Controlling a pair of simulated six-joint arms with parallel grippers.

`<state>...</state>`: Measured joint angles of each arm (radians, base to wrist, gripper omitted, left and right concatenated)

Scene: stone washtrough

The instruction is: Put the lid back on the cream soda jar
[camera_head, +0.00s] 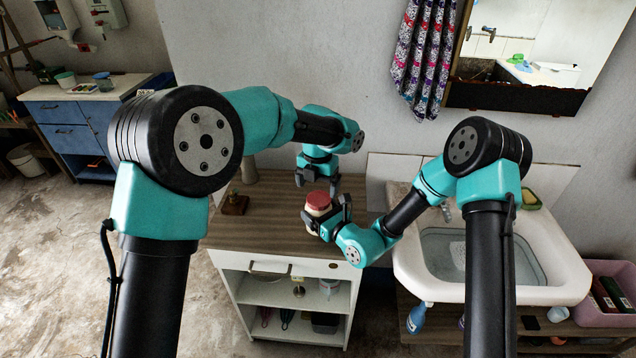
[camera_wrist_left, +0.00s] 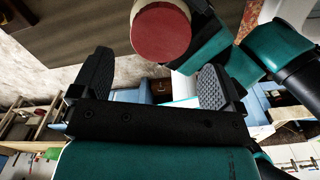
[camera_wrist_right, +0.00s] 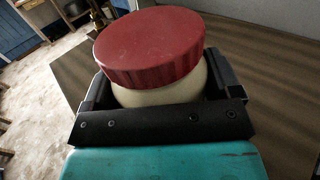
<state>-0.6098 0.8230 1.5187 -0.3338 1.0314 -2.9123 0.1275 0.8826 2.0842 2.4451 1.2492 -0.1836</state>
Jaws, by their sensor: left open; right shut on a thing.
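The cream soda jar (camera_head: 315,211) is pale cream and sits between the fingers of my right gripper (camera_head: 326,213), above the wooden counter. The right wrist view shows its cream body (camera_wrist_right: 165,96) gripped below the lid. The red ribbed lid (camera_wrist_right: 148,47) rests on top of the jar; I cannot tell whether it is fully seated. The lid also shows in the head view (camera_head: 318,199) and at the top of the left wrist view (camera_wrist_left: 161,32). My left gripper (camera_head: 317,181) is open and empty, pointing down just behind and above the jar, apart from the lid.
The wooden-topped cabinet (camera_head: 235,232) has free room on its left. A small brown-and-brass object (camera_head: 235,204) stands at its left back. A white washbasin (camera_head: 560,275) with water is on the right. A patterned cloth (camera_head: 420,60) hangs on the wall behind.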

